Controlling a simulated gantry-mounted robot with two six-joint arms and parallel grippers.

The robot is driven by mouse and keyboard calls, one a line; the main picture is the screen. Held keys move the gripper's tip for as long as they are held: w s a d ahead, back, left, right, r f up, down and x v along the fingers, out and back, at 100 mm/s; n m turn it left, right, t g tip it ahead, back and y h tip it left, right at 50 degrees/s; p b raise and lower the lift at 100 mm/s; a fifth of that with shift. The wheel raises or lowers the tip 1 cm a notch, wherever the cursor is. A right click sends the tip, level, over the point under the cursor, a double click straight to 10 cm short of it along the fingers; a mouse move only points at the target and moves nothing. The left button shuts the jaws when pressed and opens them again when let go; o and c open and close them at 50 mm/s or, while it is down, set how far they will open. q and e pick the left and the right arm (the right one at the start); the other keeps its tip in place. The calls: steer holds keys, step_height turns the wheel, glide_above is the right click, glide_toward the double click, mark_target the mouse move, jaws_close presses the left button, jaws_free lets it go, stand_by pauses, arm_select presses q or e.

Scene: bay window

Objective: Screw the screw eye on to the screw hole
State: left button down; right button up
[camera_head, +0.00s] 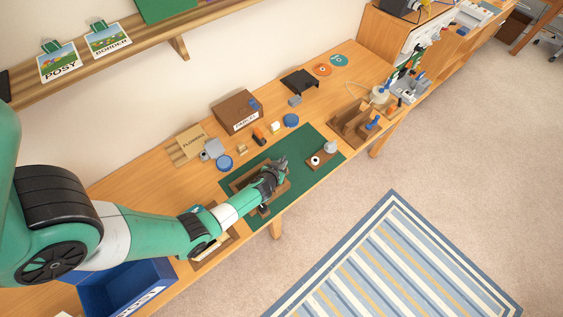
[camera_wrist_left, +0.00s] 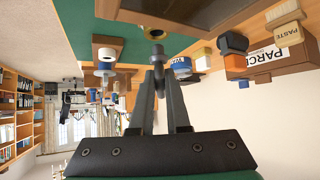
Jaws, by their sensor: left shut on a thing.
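My left gripper (camera_head: 282,163) reaches over the wooden frame or board (camera_head: 240,186) on the green mat (camera_head: 318,138). In the left wrist view its fingers (camera_wrist_left: 157,66) are closed together at the tips on a small grey piece (camera_wrist_left: 157,48), which looks like the screw eye. Just beyond it is a brass ring with a dark centre (camera_wrist_left: 154,33) at the edge of the dark wooden board (camera_wrist_left: 190,12), apparently the screw hole. The piece looks close to the ring, but I cannot tell if they touch. In the head view the gripper hides the screw eye. My right gripper is not in view.
A small wooden block (camera_head: 318,163) with round parts stands right of the gripper. A parcel box (camera_head: 236,111), blue rolls (camera_head: 291,120) and small items line the back. A blue bin (camera_head: 122,287) is at lower left. The mat's right part is mostly clear.

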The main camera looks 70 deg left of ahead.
arm_select(q)
steer(key=shift+f, duration=0.1)
stand_by(0.7)
steer(key=shift+p, duration=0.45)
stand_by(0.4)
steer(key=shift+p, duration=0.3)
stand_by(0.5)
steer(key=shift+p, duration=0.35)
steer(key=shift+f, duration=0.2)
steer(key=shift+f+b, duration=0.3)
steer(key=shift+b, duration=0.15)
